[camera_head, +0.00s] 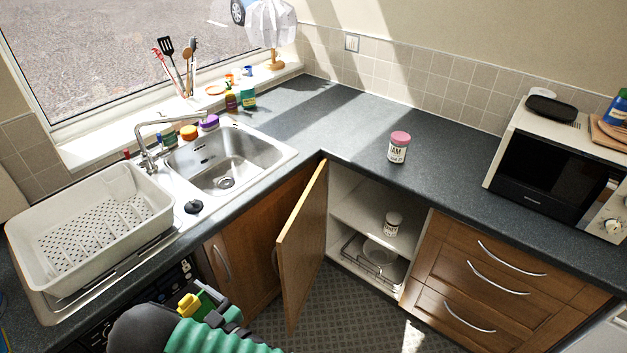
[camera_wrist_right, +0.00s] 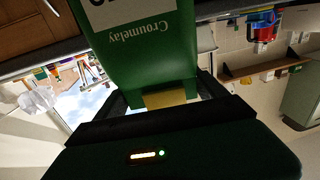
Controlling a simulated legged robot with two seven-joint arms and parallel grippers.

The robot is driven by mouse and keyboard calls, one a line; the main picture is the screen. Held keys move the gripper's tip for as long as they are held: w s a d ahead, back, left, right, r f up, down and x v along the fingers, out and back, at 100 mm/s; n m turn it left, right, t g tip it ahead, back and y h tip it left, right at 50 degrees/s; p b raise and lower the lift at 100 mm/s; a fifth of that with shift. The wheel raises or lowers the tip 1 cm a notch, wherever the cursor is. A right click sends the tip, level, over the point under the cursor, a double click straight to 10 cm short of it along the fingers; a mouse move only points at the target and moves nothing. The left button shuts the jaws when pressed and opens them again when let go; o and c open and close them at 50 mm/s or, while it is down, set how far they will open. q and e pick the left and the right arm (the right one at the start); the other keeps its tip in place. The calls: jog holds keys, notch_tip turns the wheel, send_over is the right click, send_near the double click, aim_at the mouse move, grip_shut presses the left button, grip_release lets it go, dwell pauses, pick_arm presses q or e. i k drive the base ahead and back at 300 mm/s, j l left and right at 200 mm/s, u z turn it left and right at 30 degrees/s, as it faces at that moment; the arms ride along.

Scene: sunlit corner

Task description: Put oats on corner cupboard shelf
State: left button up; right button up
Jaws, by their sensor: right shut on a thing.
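My right gripper (camera_head: 198,301) is low in the head view, left of the open cupboard door. In the right wrist view it is shut on a green package (camera_wrist_right: 150,50) lettered "Croumelay", which I take to be the oats. The package's far end is cut off. The corner cupboard's door (camera_head: 303,245) stands open. Its upper shelf (camera_head: 365,218) holds a small white jar with a dark lid (camera_head: 393,223); bare shelf shows left of the jar. My left gripper is not in view.
A pink-lidded jar (camera_head: 399,147) stands on the worktop above the cupboard. Bowls (camera_head: 379,252) and a wire rack sit on the cupboard's lower level. Drawers (camera_head: 490,280) are to the right. The sink (camera_head: 222,165) and white dish rack (camera_head: 95,225) are left.

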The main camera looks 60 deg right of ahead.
aim_at(370, 199)
jog(key=l+z, duration=0.1)
jog(key=l, duration=0.9)
jog(key=l+z, duration=0.15)
jog(key=l, duration=0.85)
jog(key=l+z, duration=0.1)
jog(key=l, duration=0.85)
jog(key=i, duration=0.05)
